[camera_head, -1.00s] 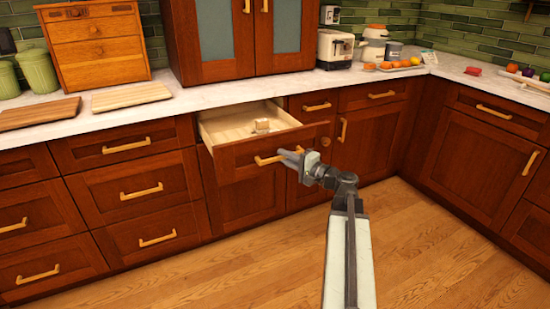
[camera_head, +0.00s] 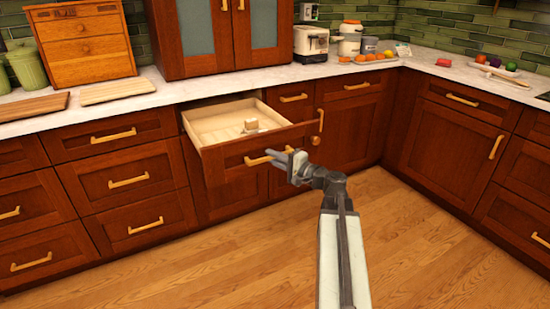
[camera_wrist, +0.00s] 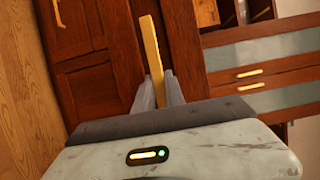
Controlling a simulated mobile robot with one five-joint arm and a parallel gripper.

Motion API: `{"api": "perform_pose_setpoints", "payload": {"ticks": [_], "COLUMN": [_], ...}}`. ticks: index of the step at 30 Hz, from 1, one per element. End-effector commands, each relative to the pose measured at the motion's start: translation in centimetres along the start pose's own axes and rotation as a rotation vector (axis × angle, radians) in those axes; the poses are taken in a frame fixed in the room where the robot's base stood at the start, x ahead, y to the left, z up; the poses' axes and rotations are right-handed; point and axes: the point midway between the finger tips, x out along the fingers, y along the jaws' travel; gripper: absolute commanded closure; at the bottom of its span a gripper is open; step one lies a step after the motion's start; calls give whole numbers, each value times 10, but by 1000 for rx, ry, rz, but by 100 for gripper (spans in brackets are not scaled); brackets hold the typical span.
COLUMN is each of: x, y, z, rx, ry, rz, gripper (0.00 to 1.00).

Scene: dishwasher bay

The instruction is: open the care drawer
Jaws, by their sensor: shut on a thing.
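The open drawer (camera_head: 205,157) is a wooden drawer with a dark red-brown front and a pale interior, pulled well out below the counter. My gripper (camera_head: 284,157) is at the front of the drawer, shut on the drawer's brass bar handle (camera_head: 258,160). In the wrist view the handle (camera_wrist: 151,50) stands between the two grey fingers (camera_wrist: 158,92). The fingers hide part of the handle. Whether this is the care drawer cannot be read from any label.
Closed drawers (camera_head: 130,180) stand to the left and closed cabinets (camera_head: 350,130) to the right. A side counter (camera_head: 470,80) runs along the right. The wooden floor (camera_head: 230,265) in front is clear. Cutting boards and a wooden chest (camera_head: 85,45) are on the counter.

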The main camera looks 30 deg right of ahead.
Motion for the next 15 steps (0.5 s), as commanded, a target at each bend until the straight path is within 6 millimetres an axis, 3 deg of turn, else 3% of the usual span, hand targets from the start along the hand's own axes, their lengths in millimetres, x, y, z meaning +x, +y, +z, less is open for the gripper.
{"api": "perform_pose_setpoints", "payload": {"ticks": [4, 5, 7, 15], "x": [3, 4, 3, 2], "y": [0, 0, 0, 0], "z": [8, 8, 8, 5], "rx": [1, 1, 1, 0], "ry": [-19, -19, -19, -13], "rz": [1, 1, 1, 1], "gripper": [100, 80, 64, 64]}}
